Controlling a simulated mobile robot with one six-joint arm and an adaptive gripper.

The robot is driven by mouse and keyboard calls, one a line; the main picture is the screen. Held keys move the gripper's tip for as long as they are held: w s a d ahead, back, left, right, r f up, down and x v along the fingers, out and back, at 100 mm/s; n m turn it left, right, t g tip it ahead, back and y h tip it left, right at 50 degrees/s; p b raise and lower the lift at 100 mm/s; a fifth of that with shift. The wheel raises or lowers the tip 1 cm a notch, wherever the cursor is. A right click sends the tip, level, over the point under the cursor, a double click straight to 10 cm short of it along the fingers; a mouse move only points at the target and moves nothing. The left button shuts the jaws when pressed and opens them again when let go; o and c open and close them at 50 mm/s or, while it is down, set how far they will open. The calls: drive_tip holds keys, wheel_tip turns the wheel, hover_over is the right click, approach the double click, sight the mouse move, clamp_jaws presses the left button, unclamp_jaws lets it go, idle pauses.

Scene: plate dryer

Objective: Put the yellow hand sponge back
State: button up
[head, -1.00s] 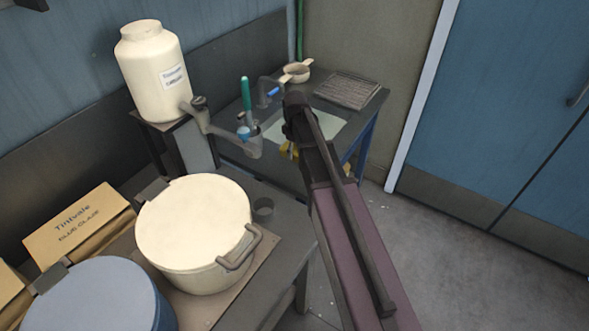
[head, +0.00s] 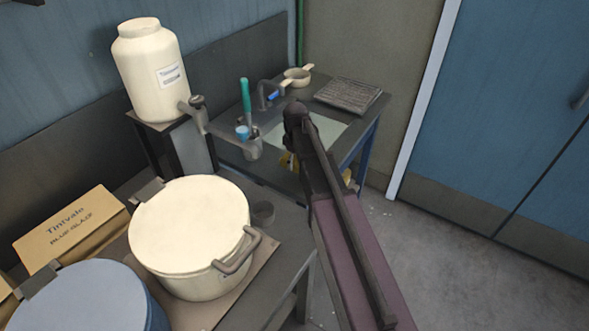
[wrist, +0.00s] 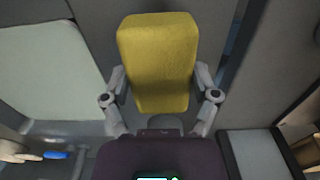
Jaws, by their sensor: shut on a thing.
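The yellow hand sponge (wrist: 157,62) fills the upper middle of the wrist view. My gripper (wrist: 160,98) is shut on it, one finger at each side of its lower part. In the head view only a small yellow patch of the sponge (head: 287,161) shows beside my arm, near the front edge of the back table. My arm hides the gripper's fingers there. I cannot tell whether the sponge touches anything below.
A lidded cream pot (head: 190,235) and a large jar (head: 150,70) stand nearer. Floor is clear at right.

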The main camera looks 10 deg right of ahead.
sight(296, 168)
drive_tip(key=shift+f+b, duration=1.4)
drive_tip(key=shift+f, duration=0.2)
drive_tip(key=shift+f, duration=0.15)
drive_tip(key=o, duration=0.8)
drive_tip(key=shift+c, duration=0.2)
drive_tip(key=shift+r, duration=0.25)
wheel_tip(296, 168, up, 12)
drive_tip(key=p, duration=1.2)
drive_tip(key=shift+s, duration=0.15)
drive_tip(key=s+m, duration=0.9)
drive_tip(key=s, duration=1)
drive_tip(key=shift+s+a, duration=0.2)
drive_tip(key=shift+s, duration=0.2)
